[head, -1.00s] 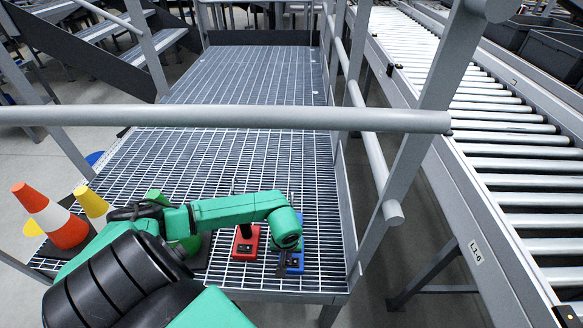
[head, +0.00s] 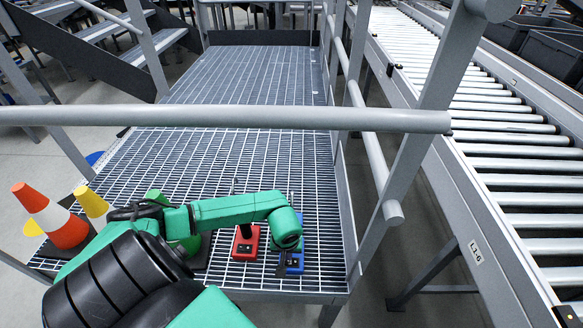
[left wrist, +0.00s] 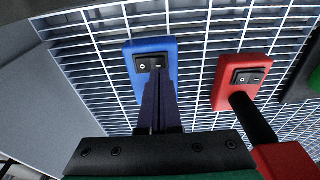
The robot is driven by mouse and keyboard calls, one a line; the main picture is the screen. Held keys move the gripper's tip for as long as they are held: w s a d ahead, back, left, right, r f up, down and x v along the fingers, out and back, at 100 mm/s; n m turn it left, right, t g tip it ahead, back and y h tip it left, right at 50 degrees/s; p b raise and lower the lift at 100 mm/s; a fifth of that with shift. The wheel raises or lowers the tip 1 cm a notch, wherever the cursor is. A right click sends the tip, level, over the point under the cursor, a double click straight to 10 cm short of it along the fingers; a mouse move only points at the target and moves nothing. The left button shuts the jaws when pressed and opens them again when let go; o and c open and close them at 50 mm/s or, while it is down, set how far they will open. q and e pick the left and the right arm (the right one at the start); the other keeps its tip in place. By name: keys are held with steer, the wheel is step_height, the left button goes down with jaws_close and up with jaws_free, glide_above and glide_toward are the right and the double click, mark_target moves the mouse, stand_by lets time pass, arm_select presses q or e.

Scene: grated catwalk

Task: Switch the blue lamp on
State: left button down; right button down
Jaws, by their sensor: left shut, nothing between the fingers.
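The blue lamp's base (head: 294,263) stands on the grating, partly behind my green left arm in the head view. In the left wrist view the blue base (left wrist: 133,62) carries a black rocker switch (left wrist: 143,65) marked with a circle and a bar. My left gripper (left wrist: 159,80) is shut and empty. Its fingertips overlap the lower right part of that switch; I cannot tell whether they touch it. The rest of the blue lamp is mostly hidden, and I cannot tell whether it is lit. My right gripper is not in view.
A red lamp base (head: 245,248) with its own rocker switch (left wrist: 248,77) stands close to the left of the blue one in the head view. Traffic cones (head: 60,226) stand at the left. A grey handrail (head: 230,118) crosses in front, and a roller conveyor (head: 500,150) is at right.

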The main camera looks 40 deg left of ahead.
mark_target(287, 262)
arm_select(q)
steer(key=shift+f+b, duration=0.85)
steer(key=shift+b, duration=0.05)
stand_by(0.7)
steer(key=shift+r, duration=0.1)
step_height(287, 262, up, 7)
steer(key=p, duration=0.5)
stand_by(0.3)
steer(key=shift+s, duration=0.1)
